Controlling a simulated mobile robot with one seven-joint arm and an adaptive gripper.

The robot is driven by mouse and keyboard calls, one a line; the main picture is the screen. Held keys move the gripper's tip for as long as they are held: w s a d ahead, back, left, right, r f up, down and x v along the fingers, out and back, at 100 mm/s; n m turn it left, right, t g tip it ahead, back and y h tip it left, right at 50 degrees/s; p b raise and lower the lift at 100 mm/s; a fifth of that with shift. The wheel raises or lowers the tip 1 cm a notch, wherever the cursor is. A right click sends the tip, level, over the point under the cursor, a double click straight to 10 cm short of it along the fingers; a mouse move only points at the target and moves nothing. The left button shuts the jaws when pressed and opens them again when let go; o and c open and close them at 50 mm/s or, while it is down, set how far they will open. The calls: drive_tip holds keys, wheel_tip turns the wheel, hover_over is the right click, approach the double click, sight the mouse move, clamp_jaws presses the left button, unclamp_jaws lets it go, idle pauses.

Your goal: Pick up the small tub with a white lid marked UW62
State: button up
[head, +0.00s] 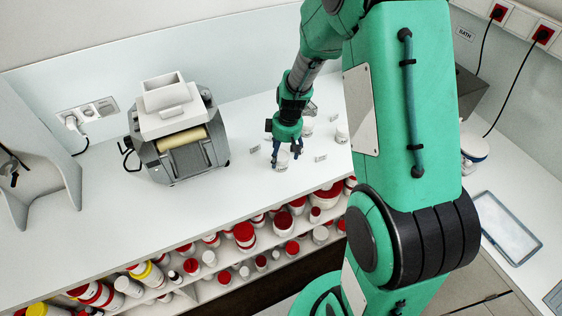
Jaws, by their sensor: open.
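My gripper (284,148) points down over the counter right of the mill, its fingers apart. A small white tub (281,162) stands on the counter directly beneath and partly between the fingers, which cover some of its top. I cannot tell whether the fingers touch it. Another small white tub (307,128) stands behind and to the right of my gripper. A third pale tub (342,134) stands farther right, close to my arm. No marking is legible on any of them, so I cannot tell which is UW62.
A grey mill with a white hopper (170,100) stands left of my gripper. Small label cards (320,157) stand near the tubs. A shelf below the counter (70,225) holds many red-lidded jars (244,236). The counter's front left is clear. A blue-rimmed tray (483,207) lies at right.

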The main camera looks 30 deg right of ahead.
sight(281, 155)
drive_tip(key=shift+w+a+f, duration=0.1)
drive_tip(key=shift+w+f, duration=0.1)
drive_tip(key=shift+f, duration=1.35)
drive_tip(key=shift+c, duration=0.5)
drive_tip(key=c, duration=1.2)
